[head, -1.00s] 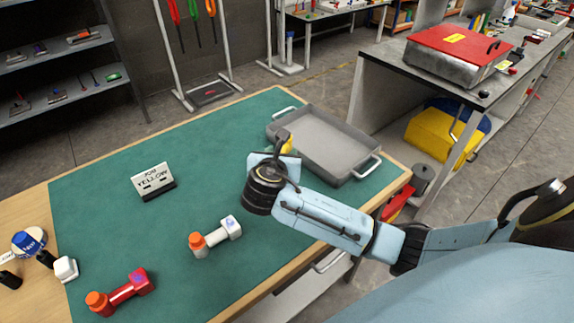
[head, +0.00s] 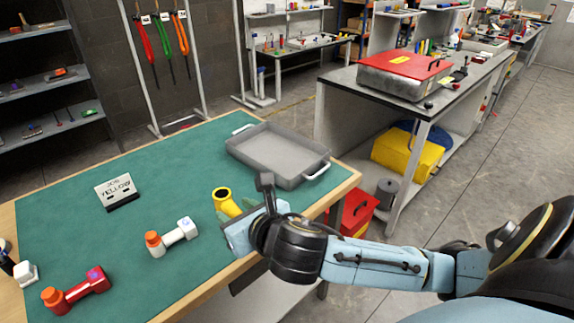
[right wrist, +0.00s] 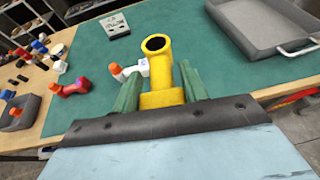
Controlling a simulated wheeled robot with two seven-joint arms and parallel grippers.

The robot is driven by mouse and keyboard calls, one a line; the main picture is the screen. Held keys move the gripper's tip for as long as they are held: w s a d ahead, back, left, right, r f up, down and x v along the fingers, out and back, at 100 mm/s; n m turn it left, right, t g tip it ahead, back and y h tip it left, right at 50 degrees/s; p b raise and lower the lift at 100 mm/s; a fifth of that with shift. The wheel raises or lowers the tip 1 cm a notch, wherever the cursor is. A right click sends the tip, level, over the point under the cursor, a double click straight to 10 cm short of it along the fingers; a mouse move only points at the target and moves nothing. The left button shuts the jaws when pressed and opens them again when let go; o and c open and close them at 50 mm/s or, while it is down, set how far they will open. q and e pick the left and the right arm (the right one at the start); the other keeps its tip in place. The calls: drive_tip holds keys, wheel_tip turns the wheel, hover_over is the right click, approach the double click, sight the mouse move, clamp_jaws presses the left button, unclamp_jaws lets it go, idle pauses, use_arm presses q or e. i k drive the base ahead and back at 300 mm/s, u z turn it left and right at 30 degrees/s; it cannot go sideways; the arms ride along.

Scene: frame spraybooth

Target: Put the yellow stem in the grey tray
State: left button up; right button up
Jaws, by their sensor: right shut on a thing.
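The yellow stem (head: 226,202) is a tube with an open round end. It also shows in the right wrist view (right wrist: 157,68), between the two green fingers. My right gripper (right wrist: 158,88) is shut on the stem; in the head view the gripper (head: 240,212) is at the table's right front edge. The grey tray (head: 240,156) lies on the green mat behind the stem, and it shows at the upper right of the right wrist view (right wrist: 226,22). The tray is empty. The stem is outside the tray. My left gripper is not in view.
A white stem with an orange end (head: 172,238) and a red stem with an orange end (head: 75,290) lie on the green mat (head: 120,240). A sign reading "JOB YELLOW" (head: 116,192) stands at the left. Mat between sign and tray is clear.

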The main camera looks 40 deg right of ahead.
sight(271, 152)
drive_tip(key=u, duration=2.65)
drive_tip(key=k, duration=1.65)
drive_tip(key=z, duration=2.05)
drive_tip(key=i, duration=1)
